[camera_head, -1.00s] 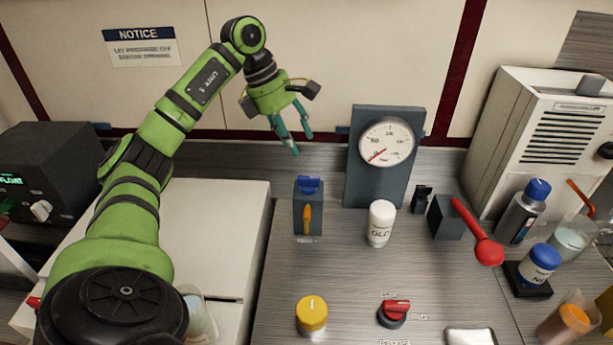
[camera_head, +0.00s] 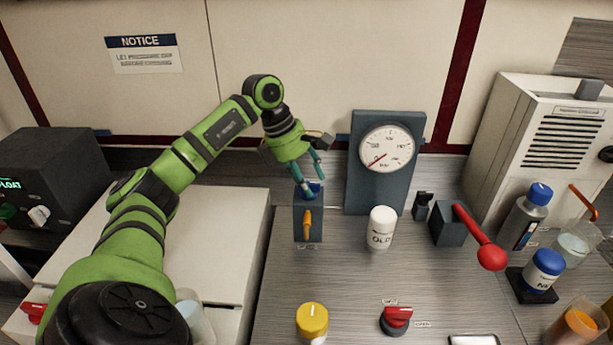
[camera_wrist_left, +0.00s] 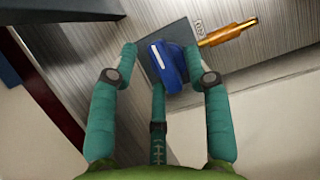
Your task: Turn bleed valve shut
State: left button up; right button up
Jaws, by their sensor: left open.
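A dark grey block (camera_head: 299,222) stands on the bench with a blue knob (camera_head: 313,190) on top and a brass-orange spout (camera_head: 307,222) on its front; it looks like the bleed valve, but I cannot read its label. My left gripper (camera_head: 309,186) is open just above the block, with its teal fingers coming down at the knob. In the left wrist view the blue knob (camera_wrist_left: 173,66), with a white line on it, lies between the spread fingertips (camera_wrist_left: 166,70). I cannot tell whether any finger touches it. My right gripper is out of view.
A gauge panel (camera_head: 355,195) stands right behind the block, and a white bottle (camera_head: 381,228) is to its right. A red-balled lever (camera_head: 490,256), a yellow-capped bottle (camera_head: 312,319) and a red knob (camera_head: 397,318) are nearby. A white cabinet (camera_head: 235,225) is left.

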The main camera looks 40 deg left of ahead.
pick_arm(q)
grip_shut()
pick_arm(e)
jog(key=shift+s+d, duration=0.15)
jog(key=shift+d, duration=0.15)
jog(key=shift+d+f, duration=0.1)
